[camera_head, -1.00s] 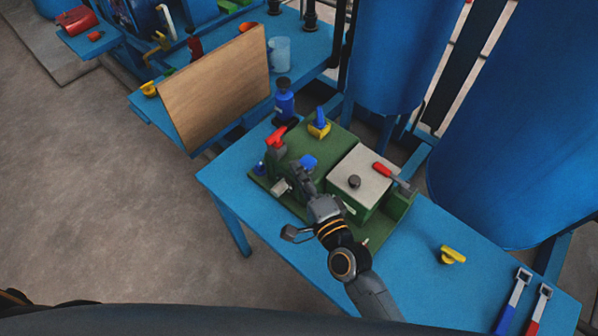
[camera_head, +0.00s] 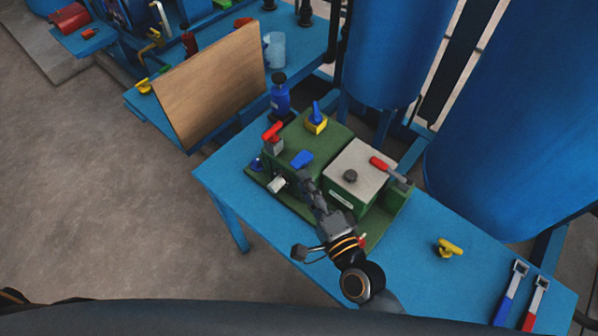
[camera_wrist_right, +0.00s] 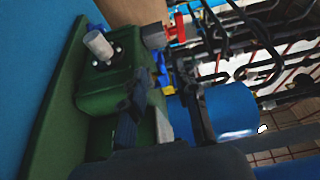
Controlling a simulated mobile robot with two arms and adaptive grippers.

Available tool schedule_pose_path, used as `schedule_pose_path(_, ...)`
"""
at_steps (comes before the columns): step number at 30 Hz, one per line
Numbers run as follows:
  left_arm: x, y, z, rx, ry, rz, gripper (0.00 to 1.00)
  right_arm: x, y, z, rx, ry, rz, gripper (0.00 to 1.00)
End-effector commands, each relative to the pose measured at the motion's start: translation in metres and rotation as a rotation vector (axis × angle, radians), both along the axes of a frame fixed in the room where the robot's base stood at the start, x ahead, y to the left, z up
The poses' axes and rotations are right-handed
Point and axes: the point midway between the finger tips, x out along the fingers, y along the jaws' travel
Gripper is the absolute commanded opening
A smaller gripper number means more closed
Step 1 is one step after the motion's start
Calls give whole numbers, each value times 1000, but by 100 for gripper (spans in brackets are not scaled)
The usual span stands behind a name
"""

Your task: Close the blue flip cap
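The blue flip cap (camera_head: 301,159) is a small blue piece at the front edge of the green box's top (camera_head: 325,140), in the head view. I cannot tell how far it is tilted. My right gripper (camera_head: 309,185) is just below and in front of the cap, by the front face of the green box, with a small gap in the picture. In the right wrist view its two dark fingers (camera_wrist_right: 165,100) are apart with nothing gripped between them. My left gripper is out of view.
A red-handled valve (camera_head: 273,133), a yellow valve with a blue handle (camera_head: 316,120) and a grey-lidded box (camera_head: 357,165) crowd the cap. A blue bottle (camera_head: 280,97) stands behind.

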Motion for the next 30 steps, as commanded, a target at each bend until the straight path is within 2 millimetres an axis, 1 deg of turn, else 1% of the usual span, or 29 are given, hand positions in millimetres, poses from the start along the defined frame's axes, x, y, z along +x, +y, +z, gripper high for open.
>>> schedule_pose_path(1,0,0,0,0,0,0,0,-7,-4,-1,-2,1,1,30)
schedule_pose_path(3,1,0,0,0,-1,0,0,-14,-8,-1,-1,0,2,30)
schedule_pose_path(9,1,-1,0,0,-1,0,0,-24,-14,1,1,-2,1,30)
schedule_pose_path(26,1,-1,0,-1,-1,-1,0,-24,-14,1,1,-2,0,30)
schedule_pose_path(30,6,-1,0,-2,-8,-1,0,-24,-14,1,2,-1,1,30)
